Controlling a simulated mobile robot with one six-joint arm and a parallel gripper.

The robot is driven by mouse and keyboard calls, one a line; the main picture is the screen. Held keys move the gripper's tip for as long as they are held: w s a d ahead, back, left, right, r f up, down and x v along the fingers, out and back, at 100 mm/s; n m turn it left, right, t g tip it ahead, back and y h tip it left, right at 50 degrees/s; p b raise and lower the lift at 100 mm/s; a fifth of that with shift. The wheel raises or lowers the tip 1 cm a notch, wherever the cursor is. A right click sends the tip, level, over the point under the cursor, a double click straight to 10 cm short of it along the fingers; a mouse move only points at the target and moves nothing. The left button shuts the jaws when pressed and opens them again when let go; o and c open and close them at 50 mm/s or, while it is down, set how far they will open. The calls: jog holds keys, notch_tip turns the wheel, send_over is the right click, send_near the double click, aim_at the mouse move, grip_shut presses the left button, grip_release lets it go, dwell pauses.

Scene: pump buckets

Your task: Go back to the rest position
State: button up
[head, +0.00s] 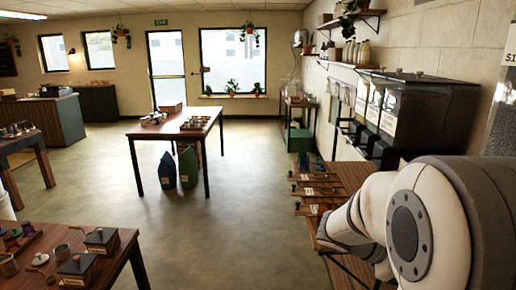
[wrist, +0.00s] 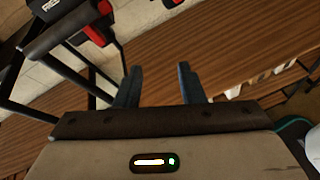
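My gripper (wrist: 160,84) shows in the wrist view with its two dark blue fingers apart and nothing between them. Wooden boards of a table or counter (wrist: 235,45) lie beyond the fingertips. In the head view my white and grey arm fills the lower right, over the wooden side table (head: 350,178). The gripper itself cannot be made out there.
Black dispensers (head: 408,112) stand along the right wall. Black and red parts (wrist: 98,32) are close in the wrist view's upper left. A centre table (head: 170,131) has two bags (head: 188,168) under it. A front-left table (head: 112,268) holds small boxes. The middle floor is clear.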

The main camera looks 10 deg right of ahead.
jog(key=s+a+f+m+t+y, duration=0.1)
jog(key=s+a+m+t+y, duration=0.2)
jog(key=a, duration=0.9)
jog(key=s+a+f+m+t+y, duration=0.1)
jog(key=s+a+m+t+y, duration=0.2)
jog(key=a+m+y, duration=0.5)
jog(key=a+y, duration=0.2)
jog(key=a, duration=0.2)
jog(key=shift+f+m, duration=0.25)
jog(key=shift+m, duration=0.05)
jog(key=shift+s, duration=0.1)
